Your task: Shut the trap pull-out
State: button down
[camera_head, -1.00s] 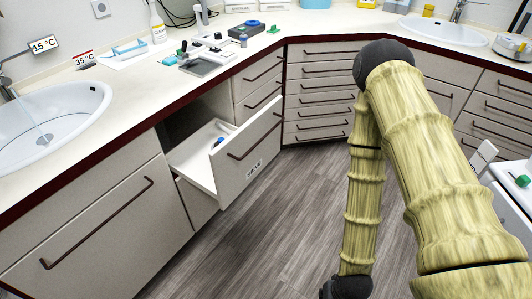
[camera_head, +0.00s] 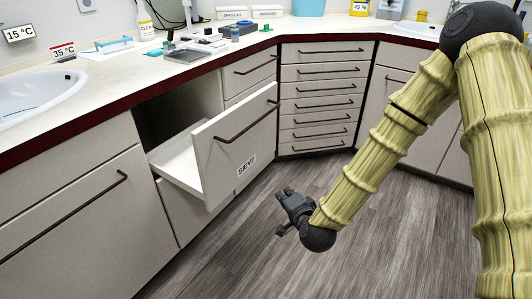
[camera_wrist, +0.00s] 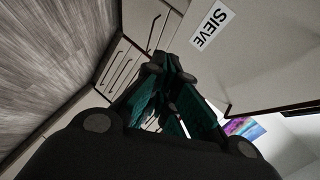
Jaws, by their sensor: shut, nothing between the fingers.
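A pull-out (camera_head: 236,145) stands open under the counter, its pale front carrying a dark bar handle (camera_head: 247,114) and a label (camera_head: 247,164) that reads SIEVE. No label reading "trap" shows. Its white tray (camera_head: 178,160) is exposed on the left, and its inside is mostly hidden by the front. My gripper (camera_head: 286,191) is low over the floor, to the right of the front and apart from it. In the wrist view my gripper (camera_wrist: 168,70) is shut and empty, with the front (camera_wrist: 262,60) and its SIEVE label (camera_wrist: 211,28) beside it on the right.
A closed drawer stack (camera_head: 320,98) stands behind, at the corner. A closed cabinet front (camera_head: 70,225) is at left. Bottles and lab items stand on the counter (camera_head: 110,78). The wooden floor (camera_head: 370,230) before the pull-out is clear.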

jog(key=w+r+m+t+b, duration=0.45)
jog(key=w+r+b, duration=0.2)
jog(key=r, duration=0.25)
jog(key=b, duration=0.2)
send_near(263, 130)
jog(key=w+d, duration=0.2)
jog(key=shift+w+a+h+b, duration=0.3)
jog(key=shift+w+a+b, duration=0.15)
jog(key=shift+w+a, duration=0.9)
